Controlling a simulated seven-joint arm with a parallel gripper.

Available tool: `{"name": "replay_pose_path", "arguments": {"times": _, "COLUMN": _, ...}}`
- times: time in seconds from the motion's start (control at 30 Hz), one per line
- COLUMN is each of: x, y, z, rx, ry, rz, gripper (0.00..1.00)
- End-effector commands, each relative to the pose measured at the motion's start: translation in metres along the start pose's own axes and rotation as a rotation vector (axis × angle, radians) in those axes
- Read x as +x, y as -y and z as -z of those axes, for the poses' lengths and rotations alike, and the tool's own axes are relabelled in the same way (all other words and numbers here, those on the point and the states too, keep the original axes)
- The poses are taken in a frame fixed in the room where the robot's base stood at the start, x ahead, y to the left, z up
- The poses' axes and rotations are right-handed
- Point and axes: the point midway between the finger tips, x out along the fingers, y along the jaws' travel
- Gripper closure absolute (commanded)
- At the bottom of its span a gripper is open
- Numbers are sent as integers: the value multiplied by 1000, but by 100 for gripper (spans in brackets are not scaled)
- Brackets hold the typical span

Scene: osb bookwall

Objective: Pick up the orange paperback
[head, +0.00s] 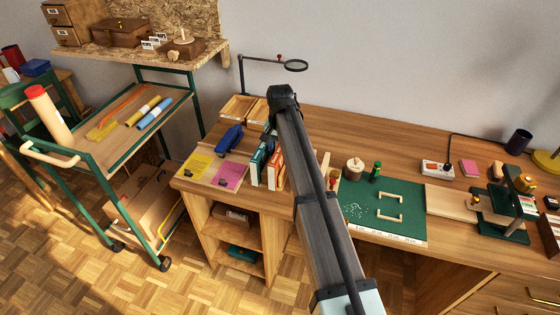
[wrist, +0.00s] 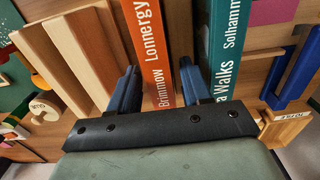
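The orange paperback (wrist: 150,40) stands upright with its white-lettered spine facing the wrist camera. It also shows in the head view (head: 276,170), partly hidden by my arm. My gripper (wrist: 158,90) is open, with one blue-black finger on each side of the orange spine. Narrow gaps seem to show between the fingers and the book, so I cannot see a firm grip. A teal book (wrist: 225,45) stands just right of it, and the right finger is between the two spines. In the head view my gripper is mostly hidden behind my arm.
Pale wooden blocks (wrist: 75,50) stand left of the orange paperback in the wrist view. A blue stapler-like object (head: 230,138), yellow sheet (head: 194,166) and pink sheet (head: 229,176) lie left of the books. A green mat (head: 385,205) lies right of my arm.

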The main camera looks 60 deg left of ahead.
Motion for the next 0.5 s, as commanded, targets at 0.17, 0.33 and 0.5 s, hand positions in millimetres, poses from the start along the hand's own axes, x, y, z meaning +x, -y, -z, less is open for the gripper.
{"name": "replay_pose_path", "arguments": {"times": 0.17, "x": 0, "y": 0, "z": 0, "rx": 0, "ry": 0, "rz": 0, "gripper": 70}}
{"name": "replay_pose_path", "arguments": {"times": 0.33, "x": 0, "y": 0, "z": 0, "rx": 0, "ry": 0, "rz": 0, "gripper": 86}}
{"name": "replay_pose_path", "arguments": {"times": 0.5, "x": 0, "y": 0, "z": 0, "rx": 0, "ry": 0, "rz": 0, "gripper": 100}}
